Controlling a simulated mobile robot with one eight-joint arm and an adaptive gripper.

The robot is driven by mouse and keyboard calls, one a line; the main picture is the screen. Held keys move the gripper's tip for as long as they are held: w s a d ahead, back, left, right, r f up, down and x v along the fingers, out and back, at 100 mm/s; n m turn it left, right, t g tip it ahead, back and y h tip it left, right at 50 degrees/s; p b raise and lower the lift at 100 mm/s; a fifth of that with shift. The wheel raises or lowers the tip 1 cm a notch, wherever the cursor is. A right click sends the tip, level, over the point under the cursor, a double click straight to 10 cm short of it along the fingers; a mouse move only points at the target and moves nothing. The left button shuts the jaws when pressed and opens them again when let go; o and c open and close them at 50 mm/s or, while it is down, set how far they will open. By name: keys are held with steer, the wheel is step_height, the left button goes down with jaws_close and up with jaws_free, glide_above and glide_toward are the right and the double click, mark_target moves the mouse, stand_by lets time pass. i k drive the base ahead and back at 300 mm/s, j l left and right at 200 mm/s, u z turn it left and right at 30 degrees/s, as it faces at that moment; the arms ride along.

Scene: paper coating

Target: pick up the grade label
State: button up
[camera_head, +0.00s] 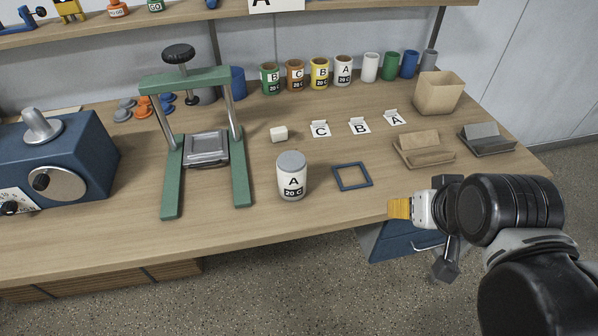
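The task does not say which grade, and all three cards stand apart from my gripper. My gripper (399,208) is at the right, near the table's front edge, in front of and below the cards in the picture. Its ridged orange-yellow tip points left. The finger gap does not show, so I cannot tell whether it is open or shut. I see no card at its tip.
A white can marked A 20 C (292,177) and a blue square frame (352,177) lie nearer the front. A green press (242,180) stands left. Two trays (424,158) (487,149) and a brown bin (438,97) stand right. Several cups line the back.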

mark_target(394, 118)
steer(key=i+l+u, duration=0.4)
steer(key=u, duration=0.2)
steer(key=i+l+u, duration=0.1)
steer(key=l+u, duration=0.25)
steer(key=i+l+u, duration=0.1)
steer(key=l+u, duration=0.2)
steer(key=l, duration=0.15)
steer(key=l+u, duration=0.3)
steer(key=i+l, duration=0.05)
